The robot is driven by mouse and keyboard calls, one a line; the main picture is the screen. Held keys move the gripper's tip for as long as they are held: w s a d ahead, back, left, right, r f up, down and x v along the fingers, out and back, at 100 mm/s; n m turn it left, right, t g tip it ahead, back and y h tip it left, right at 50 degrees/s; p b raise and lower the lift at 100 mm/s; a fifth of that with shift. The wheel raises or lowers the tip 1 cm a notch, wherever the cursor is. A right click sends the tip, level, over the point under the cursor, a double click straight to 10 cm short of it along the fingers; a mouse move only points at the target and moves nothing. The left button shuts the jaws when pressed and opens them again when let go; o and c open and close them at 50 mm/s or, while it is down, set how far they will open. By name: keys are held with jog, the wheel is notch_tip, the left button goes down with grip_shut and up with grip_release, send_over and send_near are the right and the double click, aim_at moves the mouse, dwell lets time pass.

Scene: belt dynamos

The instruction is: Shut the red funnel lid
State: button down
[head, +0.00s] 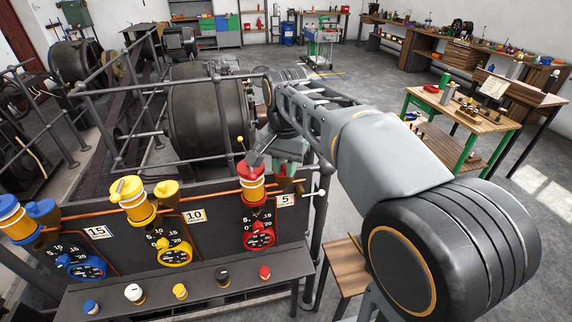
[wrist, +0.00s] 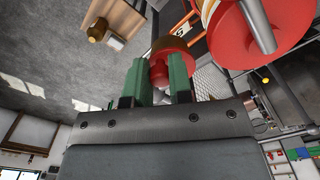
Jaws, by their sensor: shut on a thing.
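The red cylinder with a pale band (head: 250,184) stands on the dark panel above the red dial, and it also shows large at the top of the wrist view (wrist: 218,22). Beside it is a brown funnel (wrist: 173,44), mostly hidden by my gripper in the head view. My gripper (head: 288,180) has green fingers, which show in the wrist view (wrist: 158,65) closed around a red part (wrist: 158,76), apparently the red funnel lid. The lid is close against the funnel. I cannot tell its exact angle.
Yellow (head: 136,200) and blue (head: 17,222) cylinders stand to the left on the panel. A sloped ledge (head: 205,290) with several coloured knobs juts out below. Grey railings (head: 222,125) and a large dark drum (head: 205,108) stand behind. Floor is open toward the workbenches.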

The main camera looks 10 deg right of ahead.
jog(key=c, duration=1)
grip_release()
jog(key=shift+a, duration=0.1)
notch_tip(320, 180, up, 14)
jog(key=shift+f+p, duration=0.1)
jog(key=shift+p, duration=0.5)
jog(key=shift+s+f, duration=0.1)
jog(key=s+d+f+n+t, duration=0.1)
jog(key=s+f+n, duration=0.1)
jog(key=s+f, duration=0.2)
jog(key=s+d+f+n+t, duration=0.2)
jog(key=s+f+n, duration=0.1)
jog(key=f, duration=0.7)
jog(key=s+d+f+n+t, duration=0.1)
jog(key=s+d+f+n, duration=0.1)
jog(key=s+f, duration=0.3)
notch_tip(320, 180, down, 2)
jog(key=shift+s+t, duration=0.1)
jog(key=shift+t, duration=0.2)
